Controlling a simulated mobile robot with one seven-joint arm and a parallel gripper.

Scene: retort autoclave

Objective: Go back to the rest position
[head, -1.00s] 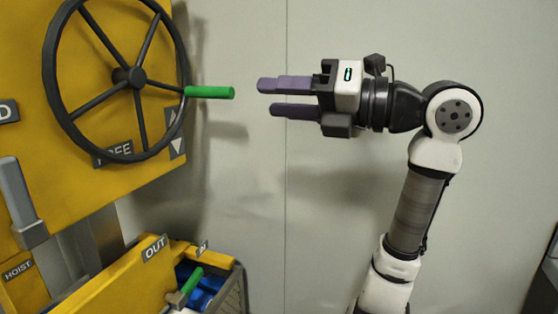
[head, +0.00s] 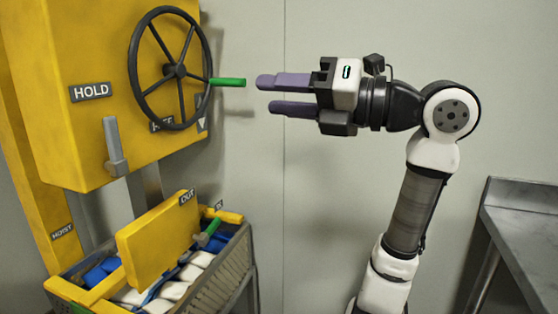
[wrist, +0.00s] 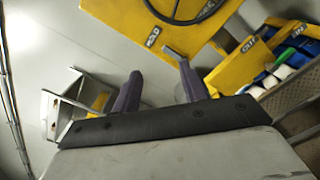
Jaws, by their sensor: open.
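My gripper (head: 285,95) is open and empty, held out to the left in the head view with its two purple fingers apart. A black handwheel (head: 171,70) with a green handle (head: 228,82) is on a yellow panel (head: 60,60) to the left. In the picture the fingertips are just right of the green handle, with a small gap. In the wrist view the fingers (wrist: 158,88) have nothing between them, and part of the handwheel (wrist: 180,10) shows at the top.
Below the panel stands a crate (head: 225,275) with blue and white items and a yellow OUT plate (head: 155,240). A grey lever (head: 115,145) hangs at the panel's lower edge. A metal table (head: 525,225) is at the right. Bare wall (head: 320,200) lies behind my arm.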

